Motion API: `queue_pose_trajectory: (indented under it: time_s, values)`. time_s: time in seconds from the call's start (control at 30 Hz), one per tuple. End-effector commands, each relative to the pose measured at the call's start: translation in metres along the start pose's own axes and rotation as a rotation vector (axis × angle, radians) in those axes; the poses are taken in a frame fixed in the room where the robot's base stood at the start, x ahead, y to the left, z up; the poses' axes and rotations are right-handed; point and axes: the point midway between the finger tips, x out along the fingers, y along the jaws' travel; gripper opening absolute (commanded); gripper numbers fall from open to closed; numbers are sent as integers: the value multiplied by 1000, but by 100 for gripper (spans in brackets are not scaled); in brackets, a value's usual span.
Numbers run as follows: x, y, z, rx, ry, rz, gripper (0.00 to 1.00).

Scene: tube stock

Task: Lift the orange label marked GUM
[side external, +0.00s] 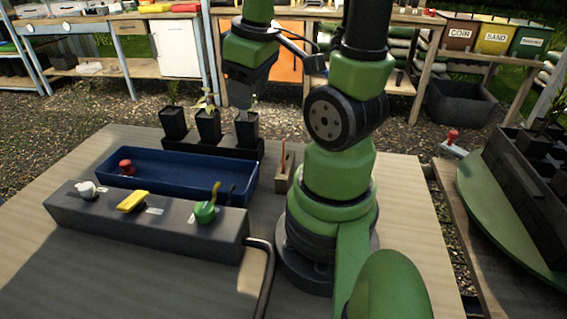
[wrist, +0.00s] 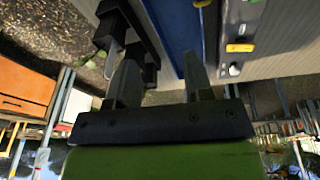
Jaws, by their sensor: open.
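I cannot make out an orange label with the word GUM in either view. In the side view, a thin orange-red upright piece (side external: 284,155) stands in a small wooden block (side external: 283,184) left of my base; any lettering is unreadable. My gripper (side external: 242,103) is at the back, close to the rightmost of the black pots (side external: 247,131), and its fingers are hard to separate there. In the wrist view my gripper (wrist: 160,72) shows two spread fingers with nothing visible between them.
Black pots (side external: 208,126) with seedlings stand in a dark rack (side external: 215,147). A blue tray (side external: 185,178) lies in front. A grey block (side external: 120,222) carries a white item, a yellow item (side external: 132,201) and a green item (side external: 205,212). The board's front left is clear.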

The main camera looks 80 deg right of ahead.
Motion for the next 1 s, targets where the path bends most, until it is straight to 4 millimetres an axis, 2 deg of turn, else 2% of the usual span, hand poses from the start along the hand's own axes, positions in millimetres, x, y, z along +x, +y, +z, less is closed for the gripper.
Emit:
queue_pose_trajectory:
  time_s: [0.03, 0.1, 0.3, 0.7, 1.0]
  values:
    - [14, 16, 11, -12, -65, -6, 47]
    - [28, 33, 26, -56, -126, -21, 47]
    - [50, 54, 54, -137, -208, -75, 47]
    - [92, 53, 66, -153, -217, -86, 47]
    - [111, 50, 68, -153, -217, -86, 47]
